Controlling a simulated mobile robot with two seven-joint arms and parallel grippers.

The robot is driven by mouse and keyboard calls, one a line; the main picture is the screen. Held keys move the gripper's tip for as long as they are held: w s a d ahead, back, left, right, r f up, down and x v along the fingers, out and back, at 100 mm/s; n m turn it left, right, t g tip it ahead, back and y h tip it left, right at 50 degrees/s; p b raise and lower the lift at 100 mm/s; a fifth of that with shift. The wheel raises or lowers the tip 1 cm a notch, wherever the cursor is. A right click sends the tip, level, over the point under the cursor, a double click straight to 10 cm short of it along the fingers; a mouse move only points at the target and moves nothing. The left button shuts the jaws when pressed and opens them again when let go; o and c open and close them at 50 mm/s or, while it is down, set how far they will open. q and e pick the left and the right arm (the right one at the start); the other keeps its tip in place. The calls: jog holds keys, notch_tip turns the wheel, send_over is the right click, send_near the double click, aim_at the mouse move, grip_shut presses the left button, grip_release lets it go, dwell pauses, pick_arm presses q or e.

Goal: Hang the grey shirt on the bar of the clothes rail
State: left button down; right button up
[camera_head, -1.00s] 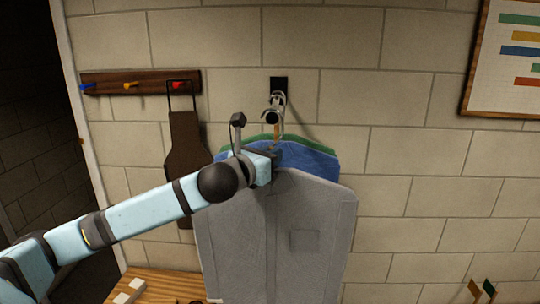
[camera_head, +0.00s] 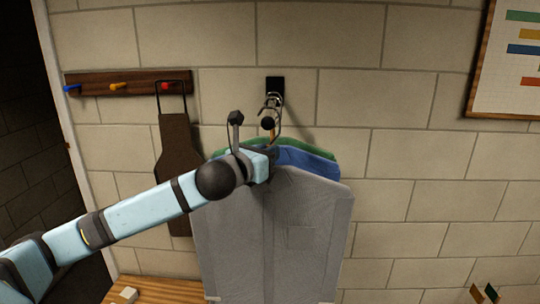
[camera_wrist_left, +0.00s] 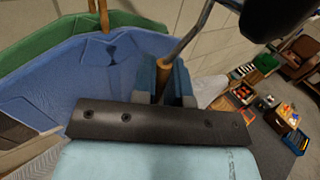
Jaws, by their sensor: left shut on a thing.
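The grey shirt (camera_head: 318,235) hangs upright in front of the other shirts in the head view. My left gripper (camera_head: 266,160) is at its collar. In the wrist view my left gripper (camera_wrist_left: 166,84) is shut around the wooden neck of a hanger (camera_wrist_left: 161,76), whose metal hook rises toward a black round knob (camera_wrist_left: 278,14). The clothes rail's bar (camera_head: 268,123) juts from the wall, seen nearly end-on, its dark end just above my gripper. I cannot tell whether the grey shirt's hook is over the bar or beside it. My right gripper is not in view.
A blue shirt (camera_head: 306,160) and a green shirt (camera_head: 318,149) hang close behind the grey one. A brown apron (camera_head: 176,150) hangs from a peg rack (camera_head: 140,80) to the left. A wooden surface (camera_head: 165,288) is low left.

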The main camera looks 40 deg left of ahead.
pick_arm(q)
jog(key=shift+w+a+r, duration=0.15)
jog(key=shift+w+r, duration=0.05)
jog(key=shift+w, duration=0.2)
jog(key=shift+w+a+f, duration=0.4)
jog(key=shift+w+f, duration=0.05)
jog(key=shift+w, duration=0.1)
jog(key=c, duration=1.5)
grip_release()
jog(key=shift+a, duration=0.1)
jog(key=shift+c, duration=0.2)
jog(key=o, duration=0.5)
jog(key=shift+c, duration=0.2)
jog(key=shift+s+d, duration=0.1)
jog(key=shift+d, duration=0.1)
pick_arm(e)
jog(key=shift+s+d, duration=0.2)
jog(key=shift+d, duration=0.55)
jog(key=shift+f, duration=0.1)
